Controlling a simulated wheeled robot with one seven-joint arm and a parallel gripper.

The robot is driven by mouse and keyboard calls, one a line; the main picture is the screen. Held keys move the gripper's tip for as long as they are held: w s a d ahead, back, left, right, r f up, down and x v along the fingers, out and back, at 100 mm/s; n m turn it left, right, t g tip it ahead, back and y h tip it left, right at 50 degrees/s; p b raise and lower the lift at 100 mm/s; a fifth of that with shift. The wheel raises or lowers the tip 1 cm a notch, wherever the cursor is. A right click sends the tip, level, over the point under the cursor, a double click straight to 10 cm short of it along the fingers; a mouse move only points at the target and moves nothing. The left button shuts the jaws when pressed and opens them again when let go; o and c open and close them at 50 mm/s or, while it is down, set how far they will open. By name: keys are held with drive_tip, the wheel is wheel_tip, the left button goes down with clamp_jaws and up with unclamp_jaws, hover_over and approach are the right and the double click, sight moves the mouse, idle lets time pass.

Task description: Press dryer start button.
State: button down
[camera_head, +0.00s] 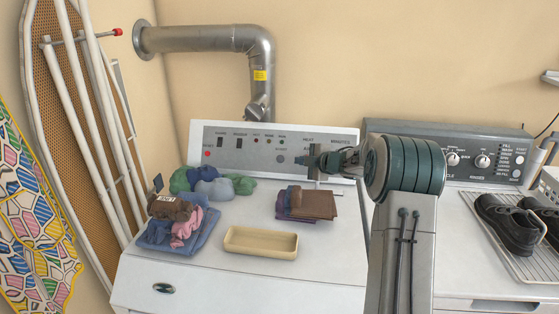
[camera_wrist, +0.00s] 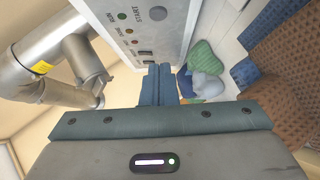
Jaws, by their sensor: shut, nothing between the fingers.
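The dryer is the white machine (camera_head: 215,285) with a grey control panel (camera_head: 232,150) along its back. The round grey start button (camera_head: 280,158) is on the right part of this panel; in the wrist view the button (camera_wrist: 158,13) lies at the top, beside the START label. My gripper (camera_head: 300,160) is in front of the panel, a little right of the button in the head view. Its fingers (camera_wrist: 160,84) are together and empty in the wrist view. I cannot tell the gap between fingertips and panel; no contact with the button shows.
Folded brown and purple cloths (camera_head: 311,204), a beige tray (camera_head: 260,243) and piled clothes (camera_head: 178,230) lie on the dryer top. A metal duct (camera_head: 205,39) rises behind. A washer panel (camera_head: 455,158) and shoes on a rack (camera_head: 508,222) are at right.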

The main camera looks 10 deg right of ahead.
drive_tip(key=shift+w, duration=0.1)
drive_tip(key=p, duration=0.4)
approach(278, 159)
drive_tip(key=a+x, duration=0.1)
drive_tip(key=x, duration=0.4)
drive_tip(key=shift+w+d+f, duration=0.2)
drive_tip(key=shift+w, duration=0.3)
